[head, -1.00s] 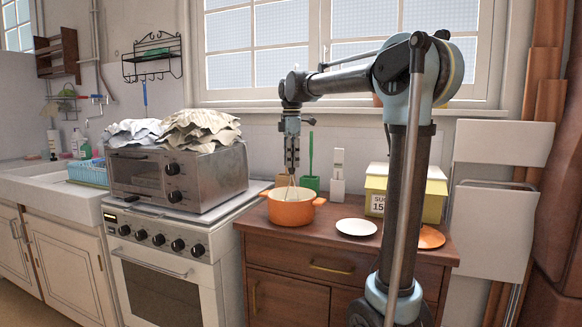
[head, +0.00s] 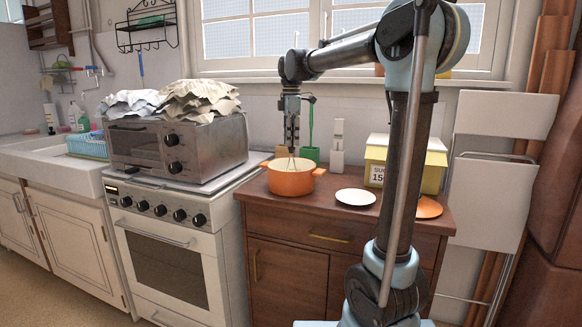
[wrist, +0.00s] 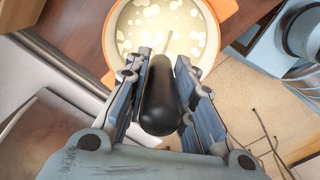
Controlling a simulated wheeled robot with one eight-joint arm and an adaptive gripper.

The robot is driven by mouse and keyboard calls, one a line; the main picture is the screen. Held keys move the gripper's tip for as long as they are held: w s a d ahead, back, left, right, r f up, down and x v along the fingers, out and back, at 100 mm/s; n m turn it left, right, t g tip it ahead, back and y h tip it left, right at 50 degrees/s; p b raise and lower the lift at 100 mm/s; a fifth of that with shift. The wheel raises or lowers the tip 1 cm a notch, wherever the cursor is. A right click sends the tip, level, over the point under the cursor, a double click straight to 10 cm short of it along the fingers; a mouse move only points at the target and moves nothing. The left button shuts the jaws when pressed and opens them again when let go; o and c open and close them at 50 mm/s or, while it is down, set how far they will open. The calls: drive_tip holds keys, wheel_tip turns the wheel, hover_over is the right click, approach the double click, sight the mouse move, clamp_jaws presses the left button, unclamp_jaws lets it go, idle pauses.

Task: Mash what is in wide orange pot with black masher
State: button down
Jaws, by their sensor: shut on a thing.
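The wide orange pot (head: 290,183) stands on the brown dresser, with its rim and orange handle also in the wrist view (wrist: 226,8). In the wrist view it holds pale liquid with several whitish pieces (wrist: 150,12). My gripper (wrist: 164,60) is shut on the black handle of the masher (wrist: 160,100). In the head view, my gripper (head: 291,142) points down above the pot. The masher's thin metal part reaches down to the pot's opening. Its lower end is hidden, so I cannot tell how deep it sits.
A white plate (head: 355,197), an orange plate (head: 428,208) and a yellow box (head: 430,168) are right of the pot. A green item (head: 311,153) and a white item (head: 337,155) stand behind it. The stove and toaster oven (head: 180,152) are left.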

drive_tip(key=shift+f, duration=0.85)
drive_tip(key=shift+r, duration=2.3)
idle(0.4)
idle(1.6)
drive_tip(key=shift+f, duration=0.1)
